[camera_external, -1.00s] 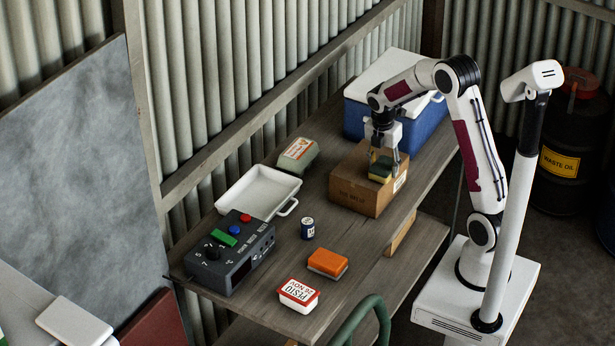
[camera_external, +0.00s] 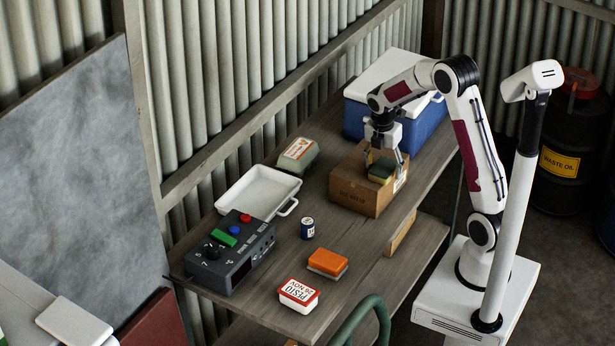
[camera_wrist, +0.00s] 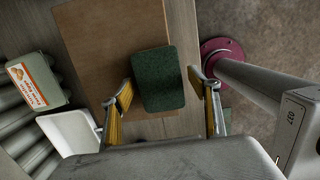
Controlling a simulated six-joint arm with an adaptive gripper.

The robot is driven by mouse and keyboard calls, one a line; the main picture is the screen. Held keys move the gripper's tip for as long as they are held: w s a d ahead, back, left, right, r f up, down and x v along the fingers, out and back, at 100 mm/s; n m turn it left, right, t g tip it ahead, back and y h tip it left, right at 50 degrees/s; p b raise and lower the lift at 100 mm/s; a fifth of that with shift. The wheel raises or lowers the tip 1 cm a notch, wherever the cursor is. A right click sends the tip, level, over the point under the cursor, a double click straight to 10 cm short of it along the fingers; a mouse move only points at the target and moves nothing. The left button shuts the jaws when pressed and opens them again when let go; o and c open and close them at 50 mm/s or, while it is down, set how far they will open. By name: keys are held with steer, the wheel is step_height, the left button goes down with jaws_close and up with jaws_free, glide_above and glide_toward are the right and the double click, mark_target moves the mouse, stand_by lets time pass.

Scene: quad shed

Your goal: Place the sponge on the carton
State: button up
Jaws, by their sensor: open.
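The sponge (camera_external: 381,171), dark green on top with a yellowish underside, lies flat on top of the brown carton (camera_external: 352,190), near its right side. In the wrist view the green sponge (camera_wrist: 158,78) overlaps the carton's top (camera_wrist: 95,45). My gripper (camera_external: 384,162) is open just above the carton. Its two fingers stand apart on either side of the sponge, and gaps show between the fingers and the sponge in the wrist view (camera_wrist: 160,92). The sponge's underside is mostly hidden.
A blue cooler with a white lid (camera_external: 393,70) stands behind the carton. An egg box (camera_external: 298,153), white tray (camera_external: 237,193), control box (camera_external: 229,255), small can (camera_external: 308,228), orange-topped block (camera_external: 327,263) and pesto tub (camera_external: 298,295) share the bench (camera_external: 350,250).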

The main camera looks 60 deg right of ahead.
mark_target(382, 170)
steer(key=shift+a+r, duration=0.2)
steer(key=shift+r, duration=1.05)
steer(key=shift+a+r, duration=0.15)
steer(key=shift+r, duration=1.1)
steer(key=shift+a+r, duration=0.2)
steer(key=shift+r, duration=1.15)
steer(key=shift+s+a+r, duration=0.1)
steer(key=shift+a+r, duration=0.1)
steer(key=shift+a, duration=0.05)
steer(key=s+a+r+m+t, duration=0.2)
steer(key=s+a+r+m, duration=0.1)
steer(key=s+a+m, duration=0.3)
steer(key=s+a+r+m+t+y, duration=0.1)
steer(key=s+a+r+m, duration=0.3)
steer(key=s+a+m, duration=0.2)
steer(key=s+a+r+m+t, duration=0.2)
steer(key=s+a+r+m, duration=0.1)
steer(key=s+a+m, duration=0.3)
steer(key=s+a, duration=0.2)
steer(key=a, duration=0.1)
steer(key=shift+s+r+t+y, duration=0.25)
steer(key=shift+r+t+y, duration=0.05)
steer(key=shift+y, duration=0.1)
